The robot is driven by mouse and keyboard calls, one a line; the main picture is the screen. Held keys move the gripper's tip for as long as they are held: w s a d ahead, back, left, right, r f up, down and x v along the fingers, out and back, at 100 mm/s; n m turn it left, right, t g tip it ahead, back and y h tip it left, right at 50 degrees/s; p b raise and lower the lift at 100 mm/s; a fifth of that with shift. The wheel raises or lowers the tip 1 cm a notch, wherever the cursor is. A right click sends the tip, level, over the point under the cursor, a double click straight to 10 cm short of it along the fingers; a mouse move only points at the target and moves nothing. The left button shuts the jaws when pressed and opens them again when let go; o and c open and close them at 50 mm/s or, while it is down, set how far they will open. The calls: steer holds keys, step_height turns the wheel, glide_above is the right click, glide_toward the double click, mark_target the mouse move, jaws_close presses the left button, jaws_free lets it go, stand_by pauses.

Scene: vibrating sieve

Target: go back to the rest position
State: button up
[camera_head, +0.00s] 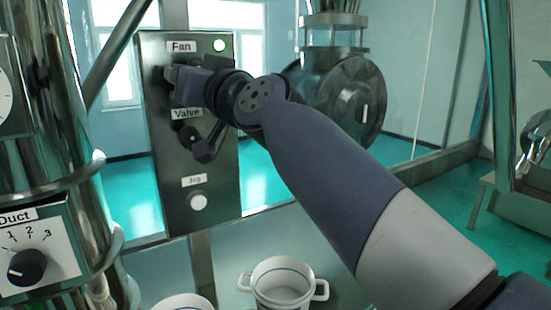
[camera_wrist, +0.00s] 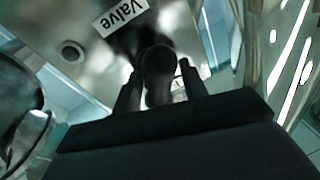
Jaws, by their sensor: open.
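My gripper (camera_head: 170,80) is at the upper left of the grey control panel (camera_head: 222,105), just below the "Fan" label (camera_head: 181,46). In the wrist view my gripper (camera_wrist: 160,88) has its two dark fingers apart, with a dark round-ended knob (camera_wrist: 158,65) between them. I cannot tell whether either finger touches that knob. The "Valve" label (camera_head: 186,113) and black valve lever (camera_head: 207,148) are below my gripper. The "Valve" label also shows upside down in the wrist view (camera_wrist: 121,14). The fan control is largely hidden by my gripper in the head view.
A shiny steel column with a duct dial (camera_head: 26,267) stands at left. A white two-handled pot (camera_head: 283,285) is below. A round metal housing (camera_head: 345,100) is behind my arm.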

steer(key=n+p, duration=0.1)
steer(key=n, duration=0.2)
steer(key=shift+r+g, duration=0.2)
steer(key=shift+g, duration=0.2)
steer(key=shift+f+n+p, duration=0.1)
steer(key=shift+n+p, duration=0.45)
steer(key=shift+n, duration=0.25)
steer(key=shift+s, duration=0.1)
